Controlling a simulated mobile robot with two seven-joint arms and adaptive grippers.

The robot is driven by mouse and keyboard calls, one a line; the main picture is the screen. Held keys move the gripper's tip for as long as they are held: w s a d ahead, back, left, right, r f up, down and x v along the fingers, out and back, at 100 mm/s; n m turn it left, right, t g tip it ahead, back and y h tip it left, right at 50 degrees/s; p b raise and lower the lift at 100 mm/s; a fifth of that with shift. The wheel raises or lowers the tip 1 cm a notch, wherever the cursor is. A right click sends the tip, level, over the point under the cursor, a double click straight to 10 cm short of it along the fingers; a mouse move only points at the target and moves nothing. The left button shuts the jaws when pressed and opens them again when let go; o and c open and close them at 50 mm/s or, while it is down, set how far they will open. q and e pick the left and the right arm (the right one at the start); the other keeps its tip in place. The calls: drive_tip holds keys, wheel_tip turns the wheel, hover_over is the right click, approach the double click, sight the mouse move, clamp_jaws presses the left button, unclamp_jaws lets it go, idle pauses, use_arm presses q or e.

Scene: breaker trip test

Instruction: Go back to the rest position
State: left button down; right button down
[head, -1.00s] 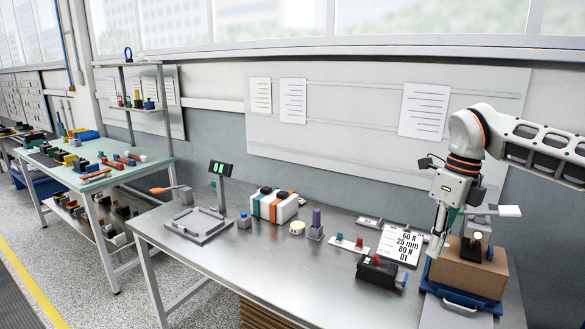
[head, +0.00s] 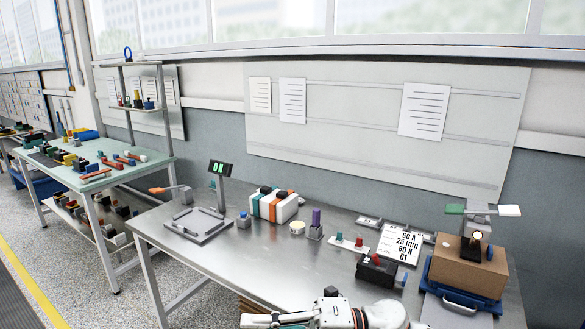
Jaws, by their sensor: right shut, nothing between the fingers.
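My right gripper (head: 250,320) shows at the bottom edge of the head view, low in front of the steel bench (head: 270,266). Its fingers point left and it is shut and empty. The rest of the right arm is mostly cut off by the lower edge. My left gripper is not in view. At the bench's right end a brown box-like block (head: 462,268) sits on a blue base (head: 437,270). A small dark device with a round light face (head: 477,236) is on the block. A green and white lever bar (head: 483,210) stands behind it.
On the bench are a small display on a post (head: 220,170), a grey frame (head: 198,226), a striped white block (head: 275,205), a purple post (head: 316,220), a black box with a red button (head: 376,268) and a printed card (head: 400,243). A green-topped table (head: 120,168) stands left.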

drive_tip(key=w+d+f+m+t+h, duration=0.2)
drive_tip(key=d+f+m+t+h, duration=0.2)
drive_tip(key=d+f+m+t, duration=0.6)
drive_tip(key=w+d+f+m+t+h, duration=0.3)
drive_tip(key=m+t, duration=0.4)
drive_tip(key=m, duration=0.7)
drive_tip(key=s+d+f+m+g+h, duration=0.2)
drive_tip(key=s+d+f, duration=0.3)
drive_tip(key=f, duration=0.3)
drive_tip(key=s+d+f+m+g+h, duration=0.1)
drive_tip(key=s+d+f+m+h, duration=0.3)
drive_tip(key=s+f, duration=0.3)
drive_tip(key=s+d+f+m+g+h, duration=0.2)
drive_tip(key=s+d+f+m+h, duration=0.2)
drive_tip(key=s+d+f, duration=0.3)
wheel_tip(320, 180, down, 2)
drive_tip(key=shift+f+g, duration=0.1)
drive_tip(key=shift+g, duration=0.2)
